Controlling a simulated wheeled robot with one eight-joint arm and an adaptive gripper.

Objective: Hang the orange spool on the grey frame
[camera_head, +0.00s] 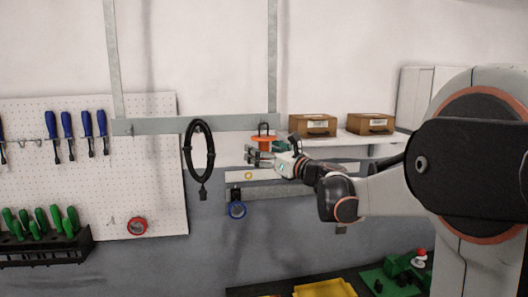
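The orange spool (265,138) has a wide flange and a black loop on top. It is upright in front of the right part of the grey frame's (155,126) horizontal bar. My gripper (257,154) reaches in from the right, with its fingers around the spool's lower body; it appears shut on it. The fingers partly hide the spool's lower end. At this size I cannot tell whether the black loop touches the frame or a hook on it.
A black cable coil (199,150) hangs from the frame left of the spool. Two brown boxes (312,125) (371,124) stand on a white shelf (350,138) to the right. A pegboard (145,170) with screwdrivers is at left.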

